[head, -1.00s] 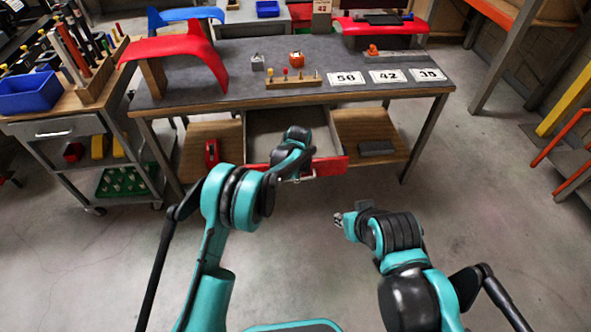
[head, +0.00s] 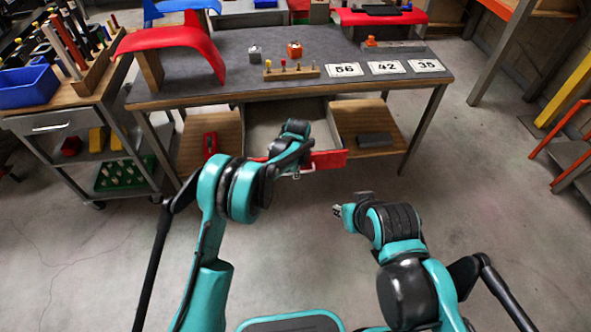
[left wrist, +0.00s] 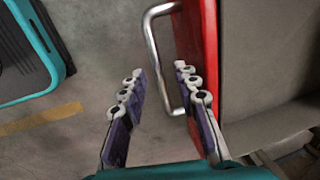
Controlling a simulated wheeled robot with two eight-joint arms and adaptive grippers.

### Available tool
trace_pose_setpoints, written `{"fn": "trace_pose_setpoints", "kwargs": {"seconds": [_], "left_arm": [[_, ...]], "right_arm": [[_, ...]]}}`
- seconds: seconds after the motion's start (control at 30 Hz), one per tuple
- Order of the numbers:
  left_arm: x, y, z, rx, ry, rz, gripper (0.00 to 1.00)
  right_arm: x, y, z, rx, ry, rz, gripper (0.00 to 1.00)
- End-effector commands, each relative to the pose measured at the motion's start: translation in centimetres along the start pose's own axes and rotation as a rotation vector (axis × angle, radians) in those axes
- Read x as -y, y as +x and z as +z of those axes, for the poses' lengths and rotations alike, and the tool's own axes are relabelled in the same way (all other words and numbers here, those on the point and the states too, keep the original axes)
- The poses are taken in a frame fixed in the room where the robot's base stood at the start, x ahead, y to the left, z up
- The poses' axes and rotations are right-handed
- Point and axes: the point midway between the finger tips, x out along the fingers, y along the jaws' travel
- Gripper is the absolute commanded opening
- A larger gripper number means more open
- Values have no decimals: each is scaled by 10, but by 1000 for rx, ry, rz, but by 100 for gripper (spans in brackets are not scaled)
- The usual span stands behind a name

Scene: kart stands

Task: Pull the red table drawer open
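The red drawer front (head: 328,160) stands out from under the table, and the drawer's open inside (head: 275,122) shows behind it. In the left wrist view the red front (left wrist: 207,50) carries a bent metal handle (left wrist: 153,45). My left gripper (left wrist: 160,72) is at the handle with its fingers apart. The handle's near end lies between the fingers, and the right finger overlaps the red front. I cannot tell whether either finger touches the handle. In the head view my left arm hides part of the drawer. My right gripper (head: 337,210) is over the floor, too small to read.
The grey-topped table (head: 220,80) carries red and blue curved panels, small blocks and number cards. A lower wooden shelf (head: 205,140) flanks the drawer. A tool cart (head: 75,110) stands at left, and racks at right. The floor before the drawer is clear.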

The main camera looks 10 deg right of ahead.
Motion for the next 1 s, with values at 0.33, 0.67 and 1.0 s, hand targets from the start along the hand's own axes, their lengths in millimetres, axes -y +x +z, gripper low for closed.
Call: {"fn": "trace_pose_setpoints", "kwargs": {"seconds": [0.33,0.67,1.0], "left_arm": [[-1,-69,0,0,1,0,31],[-1,-113,0,0,0,0,31],[0,-115,0,0,0,0,31]], "right_arm": [[0,0,0,0,0,0,29],[0,0,0,0,0,0,29],[0,0,0,0,0,0,29]]}}
